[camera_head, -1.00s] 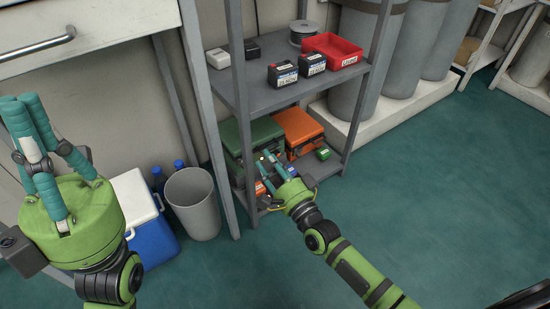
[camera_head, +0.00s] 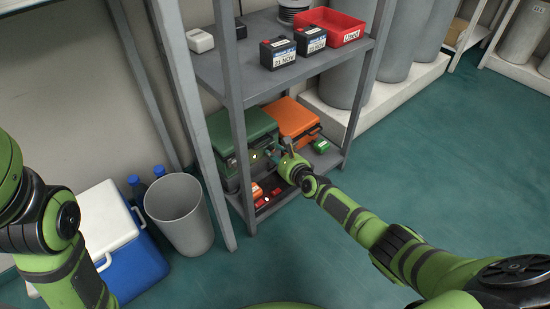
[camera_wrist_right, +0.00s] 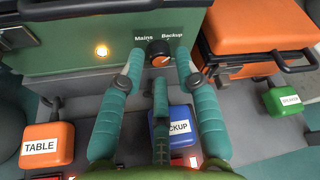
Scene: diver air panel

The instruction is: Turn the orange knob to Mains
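The orange knob (camera_wrist_right: 160,58), with a dark body, is on the front of the green panel case (camera_wrist_right: 75,50), below the words Mains and Backup. Its orange mark seems to lean toward Backup. In the head view the green case (camera_head: 240,130) stands on the low shelf, and the knob is too small to make out. My right gripper (camera_wrist_right: 159,68) is open, with two fingertips on either side of the knob and a third below it. I cannot tell whether they touch it. The right gripper also shows in the head view (camera_head: 277,155). My left gripper is out of view.
An orange TABLE block (camera_wrist_right: 47,145), a blue BACKUP block (camera_wrist_right: 172,125) and a green block (camera_wrist_right: 286,101) lie below. An orange case (camera_wrist_right: 255,35) stands right. The upper shelf (camera_head: 240,85) hangs above.

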